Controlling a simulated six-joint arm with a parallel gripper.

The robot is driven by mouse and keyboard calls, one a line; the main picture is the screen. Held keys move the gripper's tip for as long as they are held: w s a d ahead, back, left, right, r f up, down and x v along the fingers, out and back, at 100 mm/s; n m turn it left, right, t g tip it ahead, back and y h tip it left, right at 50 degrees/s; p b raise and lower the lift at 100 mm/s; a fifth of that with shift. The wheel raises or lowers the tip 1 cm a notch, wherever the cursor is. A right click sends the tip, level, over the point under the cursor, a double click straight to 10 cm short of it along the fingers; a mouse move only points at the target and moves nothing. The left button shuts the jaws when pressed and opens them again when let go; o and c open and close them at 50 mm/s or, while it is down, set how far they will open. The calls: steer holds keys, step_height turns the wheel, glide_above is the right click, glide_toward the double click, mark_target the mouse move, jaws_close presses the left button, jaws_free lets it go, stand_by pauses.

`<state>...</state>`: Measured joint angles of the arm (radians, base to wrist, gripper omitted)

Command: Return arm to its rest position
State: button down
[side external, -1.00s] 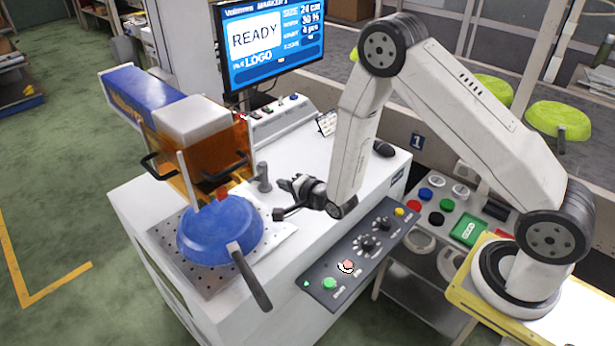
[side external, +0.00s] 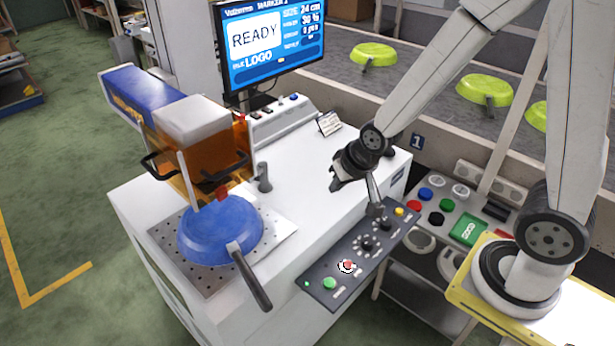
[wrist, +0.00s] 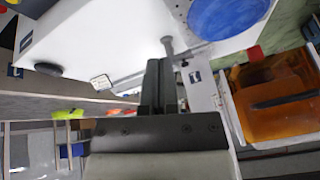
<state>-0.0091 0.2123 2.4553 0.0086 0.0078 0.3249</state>
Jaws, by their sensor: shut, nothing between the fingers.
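My gripper (side external: 335,184) is in the air over the right part of the white machine top, behind the dark knob panel. It is apart from the blue pan. In the wrist view its dark fingers (wrist: 160,75) are together with nothing between them. The blue pan (side external: 210,240) lies upside down on the perforated plate (side external: 277,228), its dark handle towards the front right. Part of the pan also shows at the top of the wrist view (wrist: 225,15). My arm is bent, its upper part leaving the top of the side view.
The marker head with orange guard (side external: 170,160) stands over the pan. A monitor (side external: 268,45) reads READY. The knob panel (side external: 325,275) is in front of my gripper. Lime green pans (side external: 487,90) lie on the conveyor behind.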

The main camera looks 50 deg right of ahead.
steer(key=s+r+n+g, duration=0.2)
steer(key=s+n, duration=0.1)
steer(key=s, duration=0.4)
steer(key=shift+s+d+n+g, duration=0.15)
steer(key=shift+s+n+g, duration=0.1)
steer(key=shift+n+g, duration=0.15)
steer(key=c, duration=1.3)
jaws_free()
